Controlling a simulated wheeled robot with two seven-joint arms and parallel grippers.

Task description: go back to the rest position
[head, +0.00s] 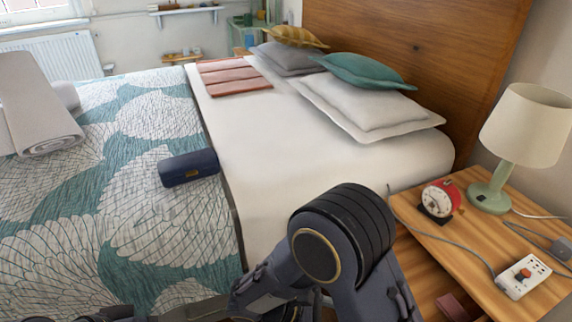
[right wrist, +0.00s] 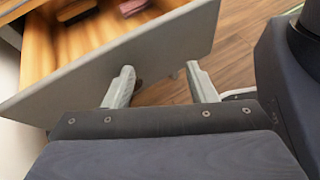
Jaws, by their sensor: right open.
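My right gripper (right wrist: 160,78) is open, with its two pale fingers apart and nothing seen between them. Its left finger overlaps the grey front panel of an open drawer (right wrist: 150,50) in the right wrist view; whether they touch I cannot tell. Its right finger shows against the wooden floor. In the head view my right arm bends up in the lower middle, beside the bed and nightstand, and the right gripper itself is hidden. A dark piece, likely of my left arm, shows at the bottom left edge; the left gripper is not seen.
The nightstand (head: 485,255) holds a lamp (head: 525,125), a red alarm clock (head: 440,200) and a power strip (head: 522,277). The open drawer holds a dark item (right wrist: 76,10) and a reddish one (right wrist: 133,6). A blue case (head: 188,168) lies on the bed (head: 280,155).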

